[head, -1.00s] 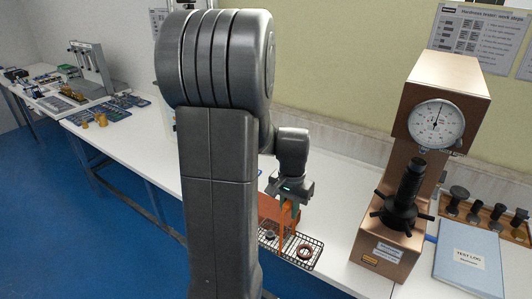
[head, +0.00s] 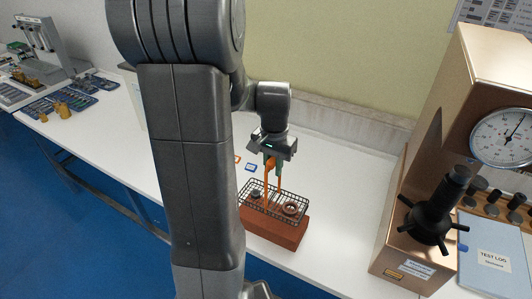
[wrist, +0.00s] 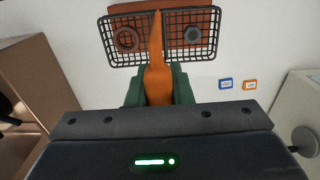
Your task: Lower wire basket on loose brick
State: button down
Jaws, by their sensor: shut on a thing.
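The black wire basket (head: 245,206) has an upright orange handle (head: 268,181) and holds a dark ring (head: 290,208) and a small dark nut-like piece (head: 256,195). My gripper (head: 268,158) is shut on the handle from above. The reddish-brown brick (head: 272,235) lies on the white table under the basket; whether they touch I cannot tell. In the wrist view the basket (wrist: 160,64) hangs beyond the handle (wrist: 156,78) and my gripper's green fingers (wrist: 158,92). The brick (wrist: 160,20) shows through the mesh, set toward the basket's far side.
The copper-coloured hardness tester (head: 425,215) with its black handwheel stands right of the basket. A blue tag (head: 251,167) and an orange tag (head: 237,160) lie on the table behind it. The white table (head: 330,165) is clear between basket and tester.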

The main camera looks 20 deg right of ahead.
jog(key=shift+w+f, duration=0.1)
jog(key=shift+w, duration=0.1)
jog(key=shift+f+b, duration=0.25)
jog(key=shift+b, duration=0.05)
jog(key=shift+f+b, duration=1.9)
jog(key=shift+f, duration=0.55)
jog(key=shift+s+f+b, duration=0.1)
jog(key=shift+f+b, duration=0.2)
jog(key=shift+f, duration=0.1)
jog(key=c, duration=1.2)
grip_release()
notch_tip(320, 180, up, 14)
jog(key=shift+f+b, duration=0.1)
jog(key=shift+b, duration=0.2)
jog(key=shift+f, duration=0.1)
